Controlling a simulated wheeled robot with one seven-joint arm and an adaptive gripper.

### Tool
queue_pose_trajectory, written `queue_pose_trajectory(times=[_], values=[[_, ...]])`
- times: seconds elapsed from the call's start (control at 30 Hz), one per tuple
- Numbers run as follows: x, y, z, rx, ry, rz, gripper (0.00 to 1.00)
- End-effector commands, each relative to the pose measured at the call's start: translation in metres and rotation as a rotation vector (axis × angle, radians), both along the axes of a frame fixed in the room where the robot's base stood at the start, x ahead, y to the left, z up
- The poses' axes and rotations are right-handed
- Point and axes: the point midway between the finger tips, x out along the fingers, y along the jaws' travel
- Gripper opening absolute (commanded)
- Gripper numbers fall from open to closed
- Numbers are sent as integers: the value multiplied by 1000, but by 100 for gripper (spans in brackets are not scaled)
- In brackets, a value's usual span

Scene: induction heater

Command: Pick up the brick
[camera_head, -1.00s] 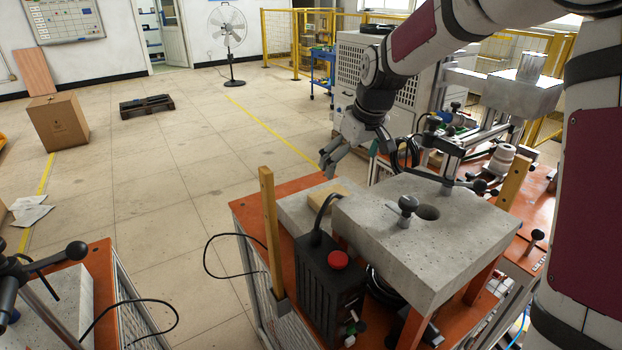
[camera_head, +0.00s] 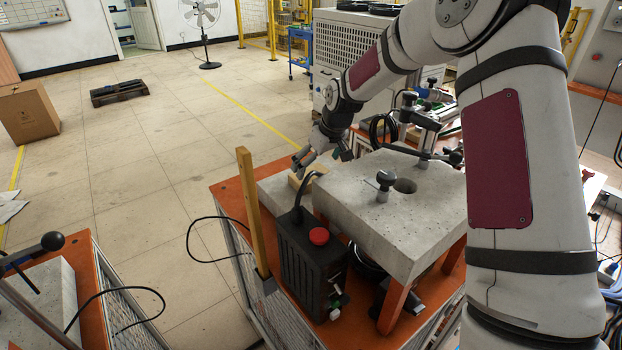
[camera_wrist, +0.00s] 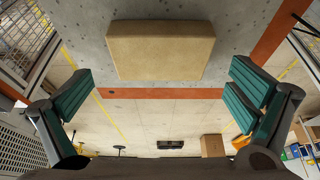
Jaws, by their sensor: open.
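The brick (camera_wrist: 160,50) is a tan block lying flat on a grey concrete slab. In the wrist view it lies ahead of my gripper (camera_wrist: 158,92), across the gap between the two green-padded fingers. The fingers are spread wide with nothing between them. In the head view the brick (camera_head: 301,181) shows only in part, behind a black cable and below my gripper (camera_head: 321,160). The fingers are above and close to the brick. I cannot tell whether they touch it.
A thick raised concrete block (camera_head: 400,225) with a black knob (camera_head: 385,181) stands right of the brick. In front are a black box (camera_head: 310,262) with a red button and an upright wooden post (camera_head: 252,210). The slab (camera_head: 270,188) sits on an orange table.

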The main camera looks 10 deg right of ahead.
Motion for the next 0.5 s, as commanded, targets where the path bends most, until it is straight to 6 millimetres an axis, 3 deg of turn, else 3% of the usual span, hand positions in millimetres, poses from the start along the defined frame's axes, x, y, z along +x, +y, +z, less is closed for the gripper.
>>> queue_pose_trajectory(times=[0.3,0.5], values=[[16,8,-37,1,2,1,100],[20,9,-45,0,0,1,100]])
